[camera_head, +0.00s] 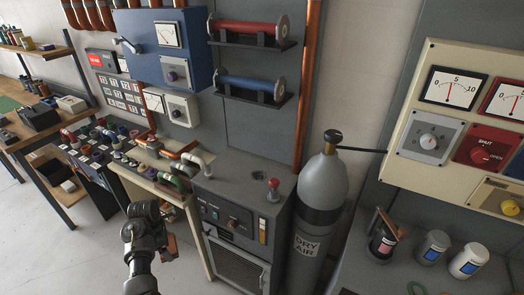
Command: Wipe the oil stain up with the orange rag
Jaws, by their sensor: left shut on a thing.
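My left gripper (147,212) is at the lower left, in front of the bench with pipe fittings. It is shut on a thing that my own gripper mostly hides. A small orange-brown patch (171,243) shows just right of the gripper and looks like part of the orange rag. I cannot make out an oil stain for certain. My right gripper is not in view.
A grey cabinet (241,195) with a red knob on top stands right of the gripper. A grey dry air cylinder (322,185) stands beside it. Jars (432,246) stand on the right bench. A wooden workbench (35,135) is at the left; open floor shows at lower left.

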